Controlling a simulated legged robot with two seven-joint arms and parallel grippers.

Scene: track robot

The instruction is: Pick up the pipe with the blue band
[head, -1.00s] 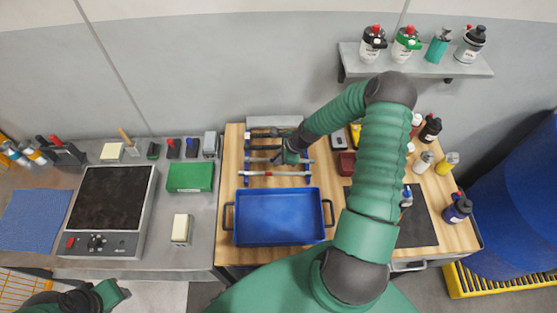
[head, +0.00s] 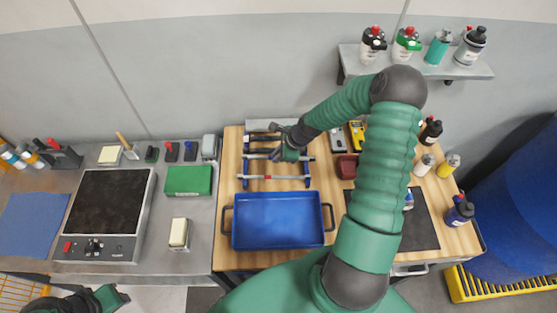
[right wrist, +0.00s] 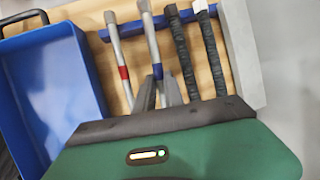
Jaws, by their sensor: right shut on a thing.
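The grey pipe with the blue band (right wrist: 158,68) runs between the fingers of my right gripper (right wrist: 158,93) in the right wrist view. The fingers are shut on it near the band. In the head view this pipe (head: 256,157) lies crosswise at the blue rack, and my right gripper (head: 279,156) partly covers it. I cannot tell whether it is clear of the rack. The pipe with the red band (right wrist: 122,72) lies beside it, on the tray side (head: 254,177). My left gripper (head: 118,298) is at the lower left, away from the pipes; its jaws are unclear.
Two black-wrapped pipes (right wrist: 184,55) lie on the other side of the held pipe. A blue tray (head: 233,242) with handles stands in front of the rack (head: 308,183) on the wooden top. A green box (head: 188,181) and hot plate (head: 145,215) are to the left. Bottles (head: 424,165) stand right.

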